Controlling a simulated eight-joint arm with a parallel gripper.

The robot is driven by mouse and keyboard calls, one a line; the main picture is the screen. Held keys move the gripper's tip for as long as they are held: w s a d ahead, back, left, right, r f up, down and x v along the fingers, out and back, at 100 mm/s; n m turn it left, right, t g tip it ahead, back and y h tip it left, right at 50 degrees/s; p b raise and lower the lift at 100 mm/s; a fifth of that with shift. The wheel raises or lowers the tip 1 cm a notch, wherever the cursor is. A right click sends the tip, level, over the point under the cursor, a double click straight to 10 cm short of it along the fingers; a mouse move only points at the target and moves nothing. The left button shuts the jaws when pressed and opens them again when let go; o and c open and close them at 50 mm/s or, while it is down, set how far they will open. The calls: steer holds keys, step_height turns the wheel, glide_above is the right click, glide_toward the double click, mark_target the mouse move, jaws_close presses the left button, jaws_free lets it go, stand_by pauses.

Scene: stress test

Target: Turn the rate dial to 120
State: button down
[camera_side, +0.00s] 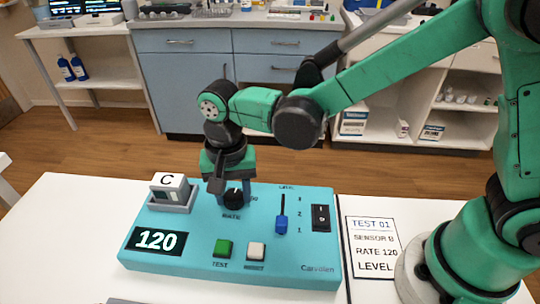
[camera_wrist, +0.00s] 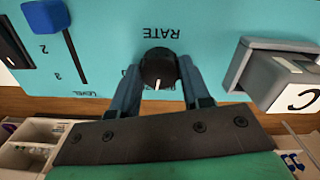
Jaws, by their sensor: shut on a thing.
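The black rate dial (camera_side: 234,199) sits on the turquoise control panel (camera_side: 180,259), above the word RATE. My gripper (camera_side: 233,193) points down at it. In the wrist view the dial (camera_wrist: 158,67) stands between the two fingers of my gripper (camera_wrist: 158,75), which are shut on its sides. Its white pointer line points toward the bottom of the wrist view. The dial's scale numbers are mostly hidden by the fingers. The panel's display (camera_side: 157,241) reads 120.
The panel also has a green TEST button (camera_side: 222,248), a white button (camera_side: 256,251), a blue level slider (camera_side: 281,223) and a black rocker switch (camera_side: 320,217). A card (camera_side: 374,247) reads RATE 120.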

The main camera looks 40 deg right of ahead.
mark_target(234, 194)
steer(key=shift+m, duration=1.1)
steer(key=shift+c, duration=2)
jaws_free()
steer(key=shift+r, duration=2.8)
steer(key=shift+d, duration=0.1)
